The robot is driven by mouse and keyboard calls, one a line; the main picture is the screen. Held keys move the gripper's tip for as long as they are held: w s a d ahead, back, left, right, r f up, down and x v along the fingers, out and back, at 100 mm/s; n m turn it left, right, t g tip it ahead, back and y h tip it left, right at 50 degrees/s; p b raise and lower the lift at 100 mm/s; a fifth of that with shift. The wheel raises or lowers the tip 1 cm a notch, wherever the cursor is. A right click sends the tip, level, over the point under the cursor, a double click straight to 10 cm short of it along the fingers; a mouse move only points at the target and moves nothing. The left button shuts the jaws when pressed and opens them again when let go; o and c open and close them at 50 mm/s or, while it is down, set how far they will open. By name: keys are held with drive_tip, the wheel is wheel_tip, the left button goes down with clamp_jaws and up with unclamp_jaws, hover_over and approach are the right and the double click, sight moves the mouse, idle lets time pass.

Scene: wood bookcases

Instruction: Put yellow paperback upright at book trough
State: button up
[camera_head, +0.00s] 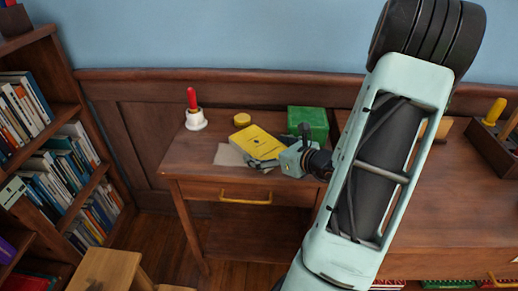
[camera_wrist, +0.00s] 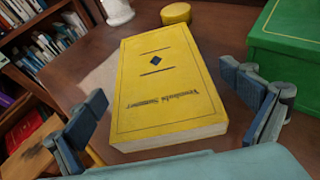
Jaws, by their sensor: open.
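The yellow paperback (camera_head: 255,141) lies flat on the small wooden desk, over a pale sheet. In the wrist view the paperback (camera_wrist: 165,85) shows its front cover, with a dark diamond and an upside-down title. My gripper (camera_head: 264,162) is at the book's near right side in the head view. In the wrist view my gripper (camera_wrist: 172,108) has its fingers spread on either side of the book's near end, holding nothing. A dark wooden trough-like holder (camera_head: 487,150) with yellow-handled items stands at the far right; I cannot tell whether it is the book trough.
A green box (camera_head: 309,122) stands right of the book, close to my fingers. A yellow round tin (camera_head: 242,119) and a white bell with a red handle (camera_head: 194,113) stand behind. Bookcases (camera_head: 60,140) fill the left. My arm hides part of the right desk (camera_head: 450,205).

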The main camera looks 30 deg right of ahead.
sight(265, 148)
drive_tip(key=shift+w, duration=0.1)
drive_tip(key=shift+c, duration=0.5)
drive_tip(key=c, duration=1.6)
drive_tip(key=shift+o, duration=0.2)
drive_tip(key=shift+r+p, duration=0.4)
drive_tip(key=shift+r, duration=0.1)
wheel_tip(265, 148, up, 3)
drive_tip(key=shift+a+r+p, duration=0.1)
drive_tip(key=shift+p, duration=1.1)
drive_tip(key=s+r+p, duration=0.1)
drive_tip(key=r, duration=0.1)
drive_tip(key=s+a+r+p, duration=0.1)
drive_tip(key=s+r+p, duration=0.1)
drive_tip(key=s+a+r+p, duration=0.1)
drive_tip(key=shift+s+r+p, duration=0.3)
drive_tip(key=shift+r, duration=0.1)
drive_tip(key=s+p, duration=0.1)
drive_tip(key=p, duration=0.1)
drive_tip(key=s+a+r+p, duration=0.1)
drive_tip(key=shift+s+p, duration=0.15)
drive_tip(key=shift+p, duration=0.2)
